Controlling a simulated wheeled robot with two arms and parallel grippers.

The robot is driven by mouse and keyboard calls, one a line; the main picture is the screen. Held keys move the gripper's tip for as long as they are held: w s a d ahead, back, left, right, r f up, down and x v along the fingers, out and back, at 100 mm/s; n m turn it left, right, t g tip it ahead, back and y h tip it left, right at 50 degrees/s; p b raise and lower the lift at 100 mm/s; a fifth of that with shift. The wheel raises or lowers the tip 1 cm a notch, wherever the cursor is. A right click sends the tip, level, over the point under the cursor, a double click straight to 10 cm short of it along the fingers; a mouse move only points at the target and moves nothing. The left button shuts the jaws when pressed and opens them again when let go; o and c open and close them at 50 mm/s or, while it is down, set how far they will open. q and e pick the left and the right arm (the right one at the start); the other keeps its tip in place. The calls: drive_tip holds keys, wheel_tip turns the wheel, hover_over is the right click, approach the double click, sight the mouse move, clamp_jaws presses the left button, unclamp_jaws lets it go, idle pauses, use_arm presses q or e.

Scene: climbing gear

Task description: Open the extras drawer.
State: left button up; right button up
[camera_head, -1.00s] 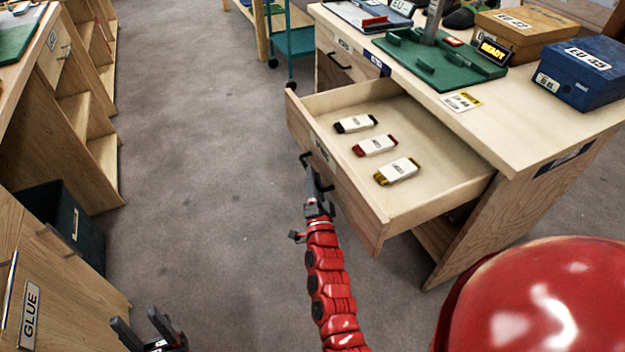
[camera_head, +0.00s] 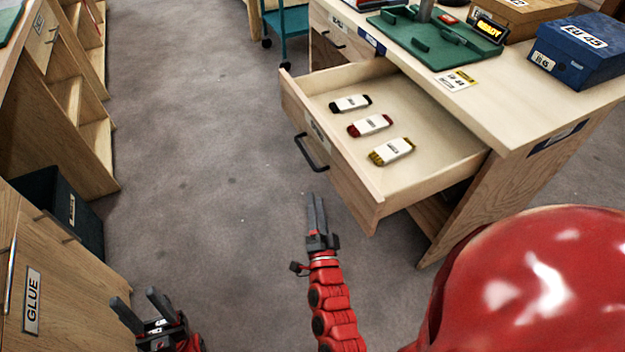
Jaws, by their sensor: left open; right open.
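A wooden drawer (camera_head: 333,178) in the workbench is pulled far out. Its front label is too blurred to read. Inside lie three white-banded bundles: a black one (camera_head: 350,103), a red one (camera_head: 370,125) and a yellow one (camera_head: 391,151). The drawer's dark bar handle (camera_head: 311,153) is free. My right gripper (camera_head: 315,198) is open and empty, just below the handle in the picture and apart from it, its fingers close together. My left gripper (camera_head: 136,298) is open and empty at the lower left, over the floor near the glue cabinet.
The workbench top (camera_head: 480,104) carries a green fixture (camera_head: 438,50) and a blue box (camera_head: 580,58). A second closed drawer (camera_head: 336,50) lies beyond. A GLUE cabinet (camera_head: 60,285) and dark bin (camera_head: 62,210) stand left. The floor between is clear.

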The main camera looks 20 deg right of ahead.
drive_tip(key=v, duration=0.4)
drive_tip(key=shift+s, duration=0.1)
idle(0.4)
